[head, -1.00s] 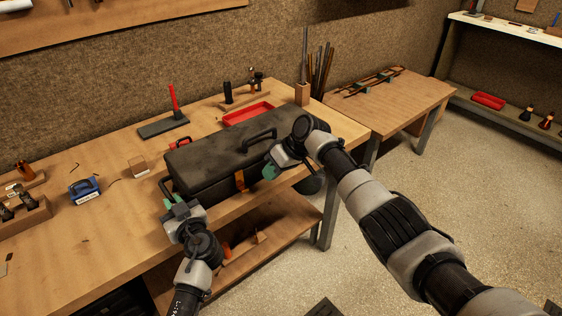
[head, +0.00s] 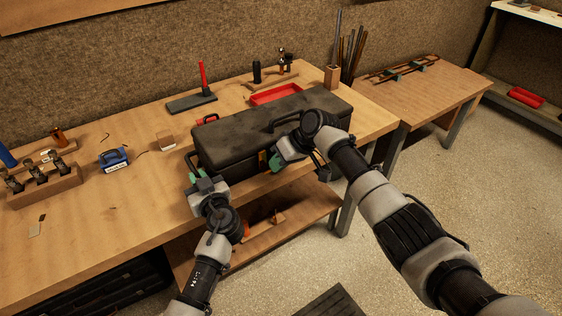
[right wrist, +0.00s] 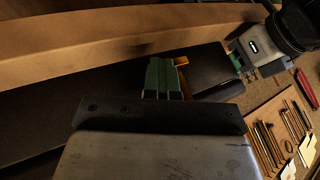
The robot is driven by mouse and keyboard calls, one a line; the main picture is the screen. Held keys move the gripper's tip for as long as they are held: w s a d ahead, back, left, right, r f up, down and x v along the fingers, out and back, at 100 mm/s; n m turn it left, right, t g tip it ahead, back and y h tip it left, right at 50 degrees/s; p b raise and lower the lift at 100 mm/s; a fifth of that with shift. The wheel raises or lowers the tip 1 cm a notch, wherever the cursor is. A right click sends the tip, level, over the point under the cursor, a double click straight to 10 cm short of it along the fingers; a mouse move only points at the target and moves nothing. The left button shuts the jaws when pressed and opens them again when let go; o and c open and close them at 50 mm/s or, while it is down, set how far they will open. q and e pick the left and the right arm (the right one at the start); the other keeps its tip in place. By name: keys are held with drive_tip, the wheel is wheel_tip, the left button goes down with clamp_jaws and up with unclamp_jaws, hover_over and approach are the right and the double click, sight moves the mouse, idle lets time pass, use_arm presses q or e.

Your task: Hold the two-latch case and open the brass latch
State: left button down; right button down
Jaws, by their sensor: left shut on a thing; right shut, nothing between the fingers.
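The black two-latch case (head: 236,140) lies closed on the workbench near its front edge, its carry handle on top. The brass latch (head: 263,157) is on its front face, partly covered by my right gripper. It also shows as an orange piece in the right wrist view (right wrist: 182,61). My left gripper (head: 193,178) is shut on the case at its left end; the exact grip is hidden. My right gripper (head: 276,165) is shut and empty, its green fingertips (right wrist: 165,77) right beside the brass latch. I cannot tell whether they touch it. The second latch is not distinguishable.
The workbench (head: 115,215) holds a red tray (head: 276,93) and a red-handled tool on a dark block (head: 192,103) behind the case. A lower shelf (head: 290,222) runs below.

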drive_tip(key=shift+s+a, duration=0.6)
drive_tip(key=shift+a, duration=0.25)
drive_tip(key=d, duration=0.1)
drive_tip(key=w+d, duration=0.2)
drive_tip(key=shift+w+d, duration=0.25)
drive_tip(key=shift+d, duration=0.1)
drive_tip(key=v, duration=1)
drive_tip(key=shift+a, duration=0.1)
use_arm(q)
drive_tip(key=c, duration=1.1)
unclamp_jaws()
drive_tip(key=shift+o, duration=0.2)
